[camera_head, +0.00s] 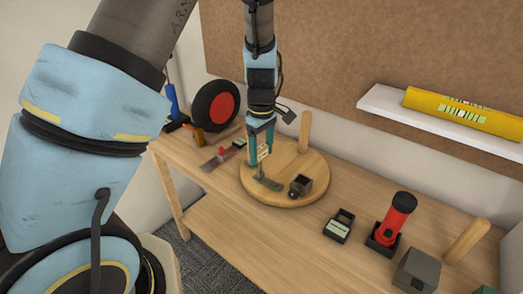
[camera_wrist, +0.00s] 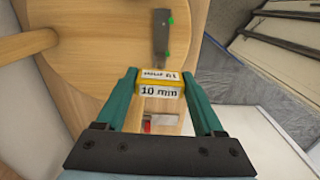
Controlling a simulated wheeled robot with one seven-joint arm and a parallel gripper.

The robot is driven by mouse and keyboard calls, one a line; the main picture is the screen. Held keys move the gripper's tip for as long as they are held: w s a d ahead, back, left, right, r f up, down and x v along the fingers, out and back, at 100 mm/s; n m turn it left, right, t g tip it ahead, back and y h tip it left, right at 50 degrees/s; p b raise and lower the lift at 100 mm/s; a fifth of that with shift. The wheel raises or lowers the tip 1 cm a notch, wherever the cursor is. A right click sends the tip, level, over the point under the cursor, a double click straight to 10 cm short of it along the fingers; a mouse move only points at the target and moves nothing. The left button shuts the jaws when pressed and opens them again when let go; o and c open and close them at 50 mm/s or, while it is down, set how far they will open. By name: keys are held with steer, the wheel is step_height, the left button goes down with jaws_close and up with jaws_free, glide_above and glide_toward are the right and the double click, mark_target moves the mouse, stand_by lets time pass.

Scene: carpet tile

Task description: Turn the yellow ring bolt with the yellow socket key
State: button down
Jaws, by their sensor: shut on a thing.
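My gripper (camera_wrist: 158,95) has teal fingers and is shut on a small yellow block with white labels, one reading "10 mm", which looks like the yellow socket key (camera_wrist: 158,83). In the head view my gripper (camera_head: 261,138) points down over the round wooden board (camera_head: 262,193), with the yellow key (camera_head: 263,152) at its tips. A dark grey flat piece with green marks (camera_wrist: 160,36) lies just beyond the key in the wrist view; it also shows in the head view (camera_head: 267,184). I cannot make out the yellow ring bolt in either view.
A wooden post (camera_head: 304,132) and a dark block (camera_head: 300,186) stand on the board. A black-and-red wheel (camera_head: 215,105) is behind left. A red torch (camera_head: 397,216), a labelled black box (camera_head: 340,225) and a grey box (camera_head: 418,269) stand right. The front table strip is clear.

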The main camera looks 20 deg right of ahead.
steer(key=shift+m, duration=0.5)
steer(key=shift+r, duration=2.3)
